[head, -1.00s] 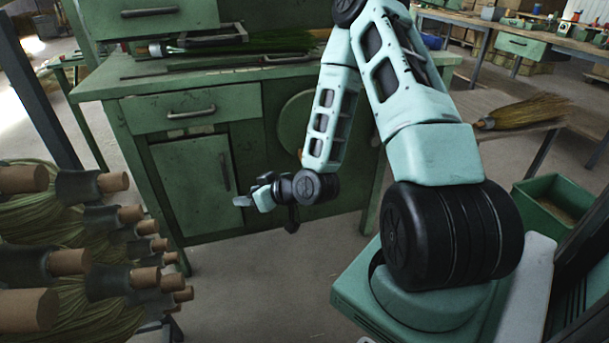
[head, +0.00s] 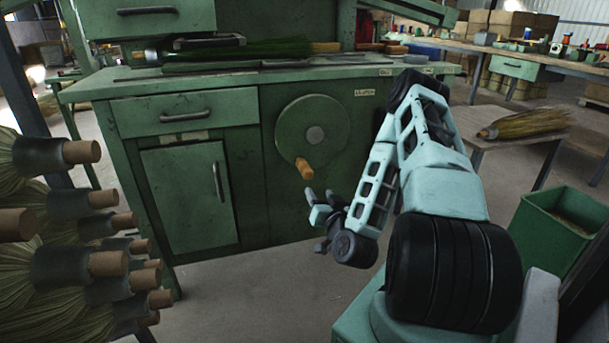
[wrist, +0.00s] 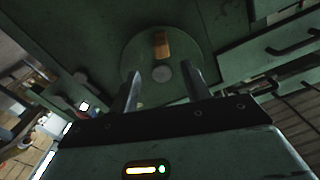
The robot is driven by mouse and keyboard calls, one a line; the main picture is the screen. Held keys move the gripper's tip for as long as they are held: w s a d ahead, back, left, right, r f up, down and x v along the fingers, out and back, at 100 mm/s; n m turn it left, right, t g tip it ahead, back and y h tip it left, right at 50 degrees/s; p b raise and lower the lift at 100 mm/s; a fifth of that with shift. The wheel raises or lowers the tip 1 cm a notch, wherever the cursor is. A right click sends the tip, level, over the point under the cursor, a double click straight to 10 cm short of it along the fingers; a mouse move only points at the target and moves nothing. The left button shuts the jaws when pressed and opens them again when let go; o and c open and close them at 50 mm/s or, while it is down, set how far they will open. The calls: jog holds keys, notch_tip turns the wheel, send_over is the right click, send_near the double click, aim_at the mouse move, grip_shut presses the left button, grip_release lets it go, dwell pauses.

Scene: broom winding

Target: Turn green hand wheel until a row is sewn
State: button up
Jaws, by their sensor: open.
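The green hand wheel (head: 296,122) is a round disc on the front of the green workbench, with a grey hub at its middle. Its wooden handle (head: 305,168) sticks out at the lower part of the wheel. My gripper (head: 318,202) is open and empty, a little below and to the right of the handle, apart from it. In the wrist view the wheel (wrist: 140,48) and its handle (wrist: 162,44) lie ahead, beyond the two fingers of my gripper (wrist: 162,82). No row of sewing can be made out.
A green cabinet door (head: 190,197) and a drawer (head: 186,111) are left of the wheel. A broom (head: 230,55) lies on the benchtop. Several brooms with wooden handles (head: 108,264) crowd the left foreground. A green bin (head: 565,235) stands at right. The floor before the bench is clear.

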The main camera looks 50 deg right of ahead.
aim_at(305, 169)
jog(key=b+x, duration=0.2)
jog(key=x, duration=0.5)
jog(key=b+x, duration=0.2)
jog(key=x, duration=0.6)
jog(key=shift+d+r, duration=0.1)
jog(key=shift+r, duration=0.15)
grip_shut()
jog(key=shift+f, duration=0.1)
